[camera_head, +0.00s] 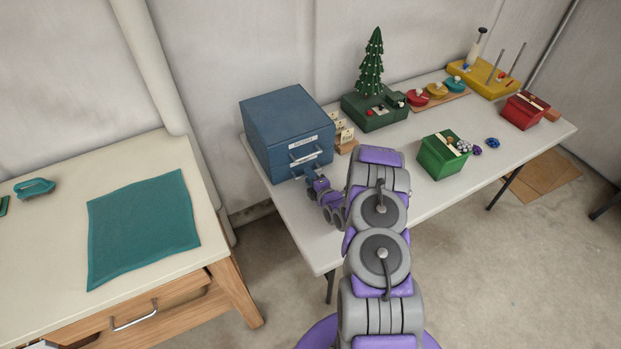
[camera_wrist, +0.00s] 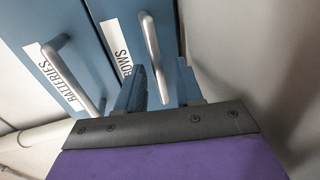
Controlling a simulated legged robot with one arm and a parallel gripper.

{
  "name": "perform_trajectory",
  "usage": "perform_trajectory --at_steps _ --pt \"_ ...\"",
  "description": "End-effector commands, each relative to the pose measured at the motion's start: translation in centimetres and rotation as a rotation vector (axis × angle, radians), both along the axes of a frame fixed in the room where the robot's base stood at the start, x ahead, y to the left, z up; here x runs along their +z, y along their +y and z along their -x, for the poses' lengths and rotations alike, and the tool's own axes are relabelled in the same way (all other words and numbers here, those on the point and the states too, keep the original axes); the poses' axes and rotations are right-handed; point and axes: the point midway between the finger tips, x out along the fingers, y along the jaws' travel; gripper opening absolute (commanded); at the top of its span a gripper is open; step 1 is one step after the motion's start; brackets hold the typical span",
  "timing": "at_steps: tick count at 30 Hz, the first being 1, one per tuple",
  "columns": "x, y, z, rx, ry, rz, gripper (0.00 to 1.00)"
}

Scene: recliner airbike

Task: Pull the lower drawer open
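The blue two-drawer cabinet (camera_head: 285,125) stands on the left end of the long white table. The lower drawer, labelled BOWS, shows in the wrist view with its grey bar handle (camera_wrist: 153,50). The upper drawer, labelled BATTERIES, has its own handle (camera_wrist: 78,75) to the left there. Both drawers look closed. My gripper (camera_wrist: 161,84) is open, with its two blue fingers apart on either side of the lower handle's near end. I cannot tell whether they touch it. In the head view my gripper (camera_head: 310,178) is at the cabinet's lower front, partly hiding the lower drawer.
A green box with a small tree (camera_head: 374,112) and some cards stand right of the cabinet. A green box (camera_head: 442,156), red box (camera_head: 524,109) and yellow stand (camera_head: 482,78) are farther right. A wooden-legged table with a teal mat (camera_head: 143,225) is at left.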

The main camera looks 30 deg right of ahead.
Motion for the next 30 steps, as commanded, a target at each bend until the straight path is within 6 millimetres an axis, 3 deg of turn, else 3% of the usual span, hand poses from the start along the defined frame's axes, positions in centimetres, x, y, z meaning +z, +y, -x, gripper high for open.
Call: perform_trajectory --at_steps 11,30 --pt "-0.05 -0.01 0.0 0.001 0.001 0.0 0.0" --pt "-0.18 -0.06 0.47 0.0 0.008 -0.002 0.0"
